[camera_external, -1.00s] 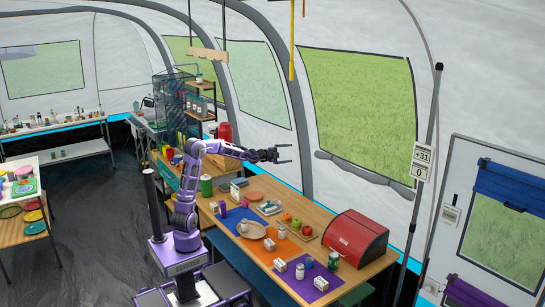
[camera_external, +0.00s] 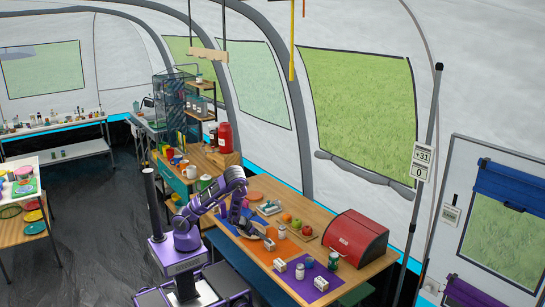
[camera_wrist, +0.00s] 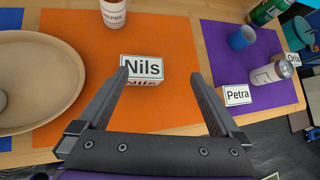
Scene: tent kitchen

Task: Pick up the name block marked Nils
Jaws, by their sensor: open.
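The Nils name block (camera_wrist: 141,68) is a small white block with black letters. It sits on the orange mat (camera_wrist: 70,45), nearer the left fingertip in the wrist view. My gripper (camera_wrist: 160,76) is open and empty, with its fingers to either side of the block's lower end in that view; I cannot tell how high it is above it. In the external view my gripper (camera_external: 258,235) is low over the table, beside a small white block (camera_external: 269,244) that appears to be Nils. The Petra block (camera_wrist: 237,95) stands to the right on the purple mat (camera_wrist: 272,98).
A round beige plate (camera_wrist: 35,75) lies left of Nils. A HERBS canister (camera_wrist: 113,12) stands beyond it. A blue cup (camera_wrist: 242,37) and a pale can (camera_wrist: 271,72) are on the purple mat. The Orla block (camera_wrist: 292,59) is farther right. A red bread box (camera_external: 355,238) stands at the table's right end.

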